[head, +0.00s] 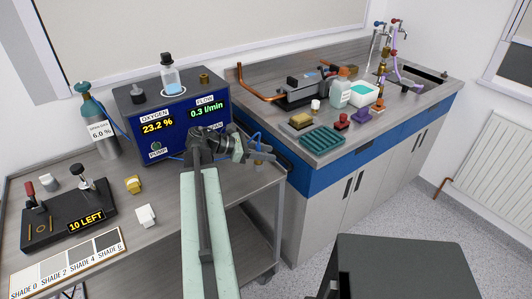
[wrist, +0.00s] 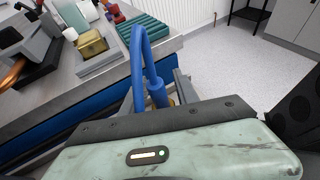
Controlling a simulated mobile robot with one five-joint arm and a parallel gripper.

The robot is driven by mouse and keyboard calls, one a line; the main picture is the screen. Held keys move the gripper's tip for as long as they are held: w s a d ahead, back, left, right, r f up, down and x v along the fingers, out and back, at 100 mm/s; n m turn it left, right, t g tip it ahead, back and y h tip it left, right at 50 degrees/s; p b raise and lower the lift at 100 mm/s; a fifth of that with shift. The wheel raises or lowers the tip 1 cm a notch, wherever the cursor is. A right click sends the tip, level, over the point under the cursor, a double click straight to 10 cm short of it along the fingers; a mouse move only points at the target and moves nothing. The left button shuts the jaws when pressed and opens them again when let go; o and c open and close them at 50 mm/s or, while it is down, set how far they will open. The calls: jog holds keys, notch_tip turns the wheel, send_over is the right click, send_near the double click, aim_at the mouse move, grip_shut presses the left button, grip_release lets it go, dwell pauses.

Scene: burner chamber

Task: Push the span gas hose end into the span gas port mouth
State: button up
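The dark blue analyser box (head: 180,108) stands on the left bench, its front showing 23.2 % and 0.3 l/min. My arm covers the lower right of that front; only part of a "SPAN" label (head: 214,127) shows, and the port mouth is hidden. My gripper (head: 264,155) is right of the box, near the bench's right edge, and appears shut on the blue hose end. The blue span gas hose (head: 256,138) arches above the gripper; in the wrist view its loop and thick sleeve (wrist: 157,92) drop behind my gripper's body. The fingertips are mostly hidden.
The span gas cylinder (head: 98,125) stands left of the box. A black device (head: 67,216), shade card (head: 66,264), yellow piece (head: 133,184) and white block (head: 146,216) lie on the left bench. The right counter (head: 340,155) holds a green rack (head: 323,140). A dark stool (head: 400,265) stands front right.

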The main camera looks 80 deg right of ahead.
jog(key=p+v, duration=0.1)
jog(key=v, duration=0.3)
jog(key=p+v, duration=0.1)
jog(key=v, duration=0.3)
jog(key=shift+w+d+f+p, duration=0.15)
jog(key=shift+d+f+p, duration=0.1)
jog(key=shift+p, duration=0.05)
